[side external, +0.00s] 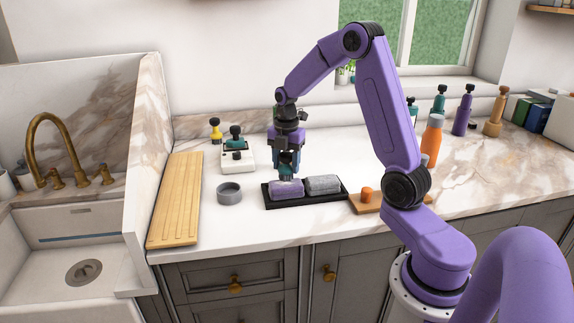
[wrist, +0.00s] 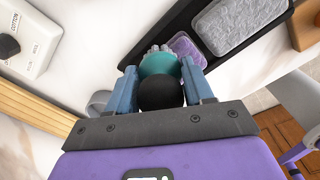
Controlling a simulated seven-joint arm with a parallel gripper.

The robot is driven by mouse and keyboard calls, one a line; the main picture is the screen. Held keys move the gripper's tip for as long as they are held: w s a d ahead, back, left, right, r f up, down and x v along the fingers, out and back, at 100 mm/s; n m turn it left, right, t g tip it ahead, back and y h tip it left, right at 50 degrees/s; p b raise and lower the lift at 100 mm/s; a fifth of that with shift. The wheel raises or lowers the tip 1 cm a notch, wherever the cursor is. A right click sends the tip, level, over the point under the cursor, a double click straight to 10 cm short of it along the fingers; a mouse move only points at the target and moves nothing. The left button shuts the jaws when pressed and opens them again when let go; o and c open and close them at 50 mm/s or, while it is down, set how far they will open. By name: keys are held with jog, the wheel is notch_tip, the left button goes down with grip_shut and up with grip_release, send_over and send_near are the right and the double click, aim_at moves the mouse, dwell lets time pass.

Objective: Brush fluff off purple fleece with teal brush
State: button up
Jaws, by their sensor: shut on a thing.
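My gripper (side external: 287,164) is shut on the teal brush (wrist: 160,65), which has a round black knob between my blue fingers. The purple fleece (side external: 286,190) is a folded pad on the left half of a black tray (side external: 300,206). The brush hangs just over the fleece's back part, bristles facing it; I cannot tell whether they touch. In the wrist view the brush hides much of the purple fleece (wrist: 187,46). Any fluff on it is too small to make out.
A grey fleece (side external: 323,184) lies on the tray's right half. A grey ring-shaped dish (side external: 229,193), a white block (side external: 238,162) and a wooden board (side external: 175,205) are to the left. A wooden block with an orange knob (side external: 367,195) is close on the right.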

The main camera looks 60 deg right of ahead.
jog(key=s+a, duration=0.4)
jog(key=shift+w+a, duration=0.25)
jog(key=shift+a, duration=0.05)
jog(key=shift+w+d, duration=0.1)
jog(key=shift+w, duration=0.25)
jog(key=shift+w+d+f, duration=0.1)
jog(key=shift+w+d, duration=1.7)
jog(key=shift+d, duration=0.1)
jog(key=shift+s+a, duration=2)
jog(key=shift+a, duration=0.05)
notch_tip(320, 180, up, 8)
